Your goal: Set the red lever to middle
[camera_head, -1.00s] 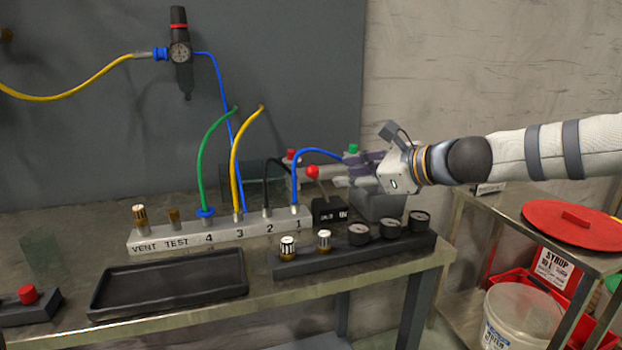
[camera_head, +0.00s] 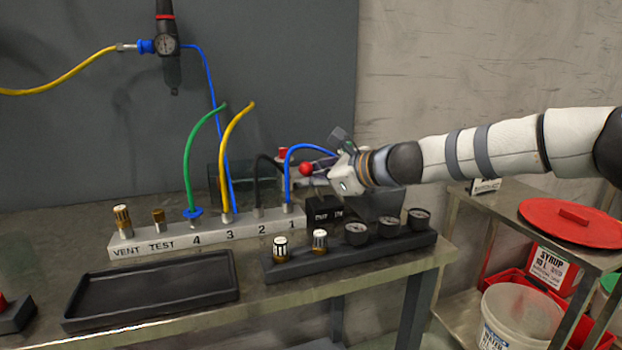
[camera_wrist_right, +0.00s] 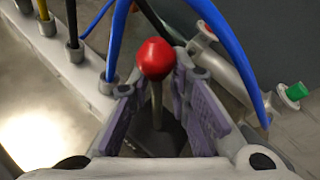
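The red lever has a round red knob (camera_head: 306,169) on a thin metal shaft above a black box (camera_head: 323,213) on the bench. My right gripper (camera_head: 318,172) is at the lever in the head view, just behind or beside the knob. In the right wrist view, the red knob (camera_wrist_right: 156,58) and the shaft (camera_wrist_right: 157,100) stand between the purple-padded fingers of my right gripper (camera_wrist_right: 157,82). The fingers are apart, with a gap on each side of the shaft. The box's label is too small to read surely. My left gripper is not in view.
A grey manifold (camera_head: 205,236) with coloured hoses stands left of the lever box. The blue hose (camera_head: 288,175) arches close to the knob and gripper. A black gauge strip (camera_head: 350,255) lies in front, and an empty black tray (camera_head: 155,285) lies at left.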

